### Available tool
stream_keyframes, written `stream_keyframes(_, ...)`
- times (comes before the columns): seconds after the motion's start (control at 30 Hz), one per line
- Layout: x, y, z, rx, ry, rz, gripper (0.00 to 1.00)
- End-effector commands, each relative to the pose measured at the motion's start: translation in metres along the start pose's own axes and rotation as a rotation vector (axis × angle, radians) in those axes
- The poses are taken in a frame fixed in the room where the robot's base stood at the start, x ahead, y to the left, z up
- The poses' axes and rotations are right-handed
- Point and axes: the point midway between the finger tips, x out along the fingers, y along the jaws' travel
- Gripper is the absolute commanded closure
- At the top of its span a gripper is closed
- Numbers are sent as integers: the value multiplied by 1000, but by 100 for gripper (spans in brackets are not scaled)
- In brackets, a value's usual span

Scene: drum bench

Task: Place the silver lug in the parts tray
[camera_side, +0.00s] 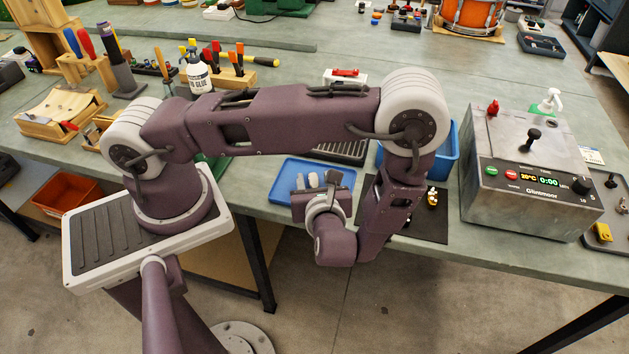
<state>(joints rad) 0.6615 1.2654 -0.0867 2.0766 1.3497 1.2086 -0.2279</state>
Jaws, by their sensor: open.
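A shallow blue tray (284,174), which looks like the parts tray, lies at the bench's front edge, left of centre. My gripper (316,183) is over the tray's right part, with its pale fingers apart. The gripper and wrist hide part of the tray. I cannot clearly make out the silver lug. A small gold and whitish piece (432,198) lies on the black mat (429,226), right of my forearm, but it is too small to identify. I cannot tell whether anything lies between the fingers.
A deeper blue bin (451,152) stands behind my forearm. A grey control box (528,175) with knobs stands to the right. A glue bottle (197,74) and racks of tools fill the back left. A dark ribbed tray (342,151) lies behind the blue tray.

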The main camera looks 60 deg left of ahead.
Motion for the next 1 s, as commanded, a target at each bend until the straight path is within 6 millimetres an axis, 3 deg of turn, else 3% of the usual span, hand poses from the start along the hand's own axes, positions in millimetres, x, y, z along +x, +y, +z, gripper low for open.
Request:
stream_keyframes(0.4, -101, -1, -1, -2, 2, -5, 57)
stream_keyframes(0.57, -118, 0, 2, -10, 6, 5, 57)
stream_keyframes(0.67, -123, 1, 24, -105, 53, 75, 57)
stream_keyframes(0.77, -128, 12, 69, -319, 159, 222, 57)
stream_keyframes(0.9, -139, 41, 127, -708, 356, 455, 57)
stream_keyframes(1.0, -153, 63, 158, -1026, 520, 597, 57)
